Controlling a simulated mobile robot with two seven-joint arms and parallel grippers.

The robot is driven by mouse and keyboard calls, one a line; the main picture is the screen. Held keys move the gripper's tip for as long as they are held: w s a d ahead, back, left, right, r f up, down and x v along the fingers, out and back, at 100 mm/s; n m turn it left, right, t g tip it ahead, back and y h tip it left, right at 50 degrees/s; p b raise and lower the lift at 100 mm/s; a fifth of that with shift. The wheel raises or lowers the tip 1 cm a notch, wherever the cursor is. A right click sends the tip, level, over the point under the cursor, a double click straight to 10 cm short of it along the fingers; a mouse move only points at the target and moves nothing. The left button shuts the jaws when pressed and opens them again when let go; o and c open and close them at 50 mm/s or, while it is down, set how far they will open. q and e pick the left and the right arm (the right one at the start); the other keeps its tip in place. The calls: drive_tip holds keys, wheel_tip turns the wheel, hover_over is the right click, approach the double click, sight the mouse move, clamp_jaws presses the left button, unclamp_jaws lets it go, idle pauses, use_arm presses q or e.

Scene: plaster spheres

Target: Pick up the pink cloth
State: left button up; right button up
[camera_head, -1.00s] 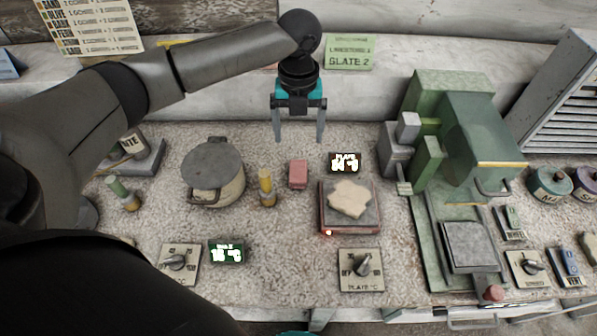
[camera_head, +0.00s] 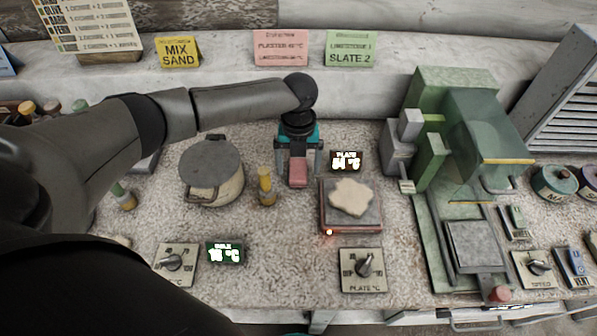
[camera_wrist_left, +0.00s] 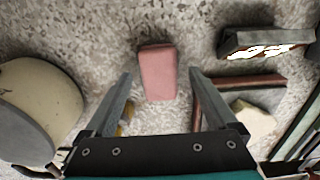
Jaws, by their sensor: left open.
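The pink cloth (camera_head: 298,173) is a small folded block lying on the speckled counter, between the yellow-topped bottle and the hot plate. It also shows in the left wrist view (camera_wrist_left: 157,71), ahead of and between the fingers. My left gripper (camera_head: 298,180) is open and points down over the cloth, with one finger on each side of it in the head view. In the left wrist view my left gripper (camera_wrist_left: 160,82) is empty, and no contact with the cloth shows. My right gripper is not in view.
A lidded pot (camera_head: 212,172) and a yellow-topped bottle (camera_head: 265,188) stand to the left. A plate heater (camera_head: 350,222) with a pale slab (camera_head: 351,197) and a display (camera_head: 346,160) stand close on the right. A green press (camera_head: 455,130) is farther right. The counter in front is partly clear.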

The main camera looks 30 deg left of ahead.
use_arm(q)
drive_tip(key=shift+c, duration=0.3)
drive_tip(key=c, duration=1.4)
